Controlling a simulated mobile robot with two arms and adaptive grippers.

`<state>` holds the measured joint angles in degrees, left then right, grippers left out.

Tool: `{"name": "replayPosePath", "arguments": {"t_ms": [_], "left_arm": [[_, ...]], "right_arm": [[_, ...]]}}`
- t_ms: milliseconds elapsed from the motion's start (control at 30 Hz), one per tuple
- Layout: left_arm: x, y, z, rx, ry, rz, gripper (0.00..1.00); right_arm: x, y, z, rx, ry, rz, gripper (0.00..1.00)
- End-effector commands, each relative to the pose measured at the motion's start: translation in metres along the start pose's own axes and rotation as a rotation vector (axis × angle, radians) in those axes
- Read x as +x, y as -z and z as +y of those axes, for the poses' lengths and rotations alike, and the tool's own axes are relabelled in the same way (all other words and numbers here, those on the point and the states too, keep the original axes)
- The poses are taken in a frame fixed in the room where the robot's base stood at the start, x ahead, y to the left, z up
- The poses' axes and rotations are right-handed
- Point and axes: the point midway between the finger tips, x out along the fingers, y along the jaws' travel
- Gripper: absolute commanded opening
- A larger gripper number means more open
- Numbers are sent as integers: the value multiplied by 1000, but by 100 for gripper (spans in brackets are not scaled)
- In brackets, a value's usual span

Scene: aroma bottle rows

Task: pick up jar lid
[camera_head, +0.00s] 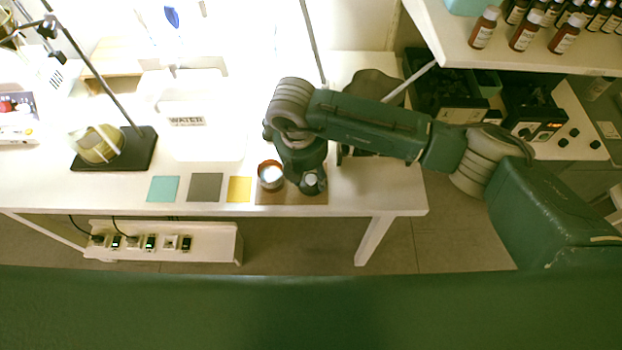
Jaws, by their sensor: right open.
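My right gripper (313,184) reaches down over the brown mat (263,197) at the front edge of the white table. It is open, seen from above, and its fingers are mostly hidden by its own body. A small pale round spot shows at its tip; I cannot tell whether this is the jar lid or part of the gripper. An open amber jar (270,175) with a whitish inside stands just left of the gripper, on or at the edge of the mat. No jar lid can be clearly made out. My left gripper is not in view.
Teal (163,189), grey (205,187) and yellow (239,189) squares lie left of the jar. A clear container labelled WATER (187,121) and a black stand base (114,150) are farther back. Several brown bottles (525,30) stand on the upper right shelf.

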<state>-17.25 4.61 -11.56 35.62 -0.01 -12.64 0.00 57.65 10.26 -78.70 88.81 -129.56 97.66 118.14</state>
Motion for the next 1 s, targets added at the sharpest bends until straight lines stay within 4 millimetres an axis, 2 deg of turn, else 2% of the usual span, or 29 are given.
{"name": "replayPosePath", "arguments": {"t_ms": [267, 333, 467, 500, 833, 1000], "left_arm": [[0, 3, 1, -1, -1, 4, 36], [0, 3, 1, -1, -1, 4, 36], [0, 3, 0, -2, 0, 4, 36], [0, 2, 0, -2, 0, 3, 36], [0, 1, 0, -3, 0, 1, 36], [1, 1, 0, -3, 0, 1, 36]], "right_arm": [[6, 0, 0, 0, -1, 1, 42], [6, 0, 0, 0, -1, 1, 32], [5, 0, 0, 1, -1, 1, 6], [5, 0, 0, 1, -1, 1, 3], [4, 0, 0, 1, -1, 1, 3], [-4, -2, 1, 0, -3, 0, 3]]}}
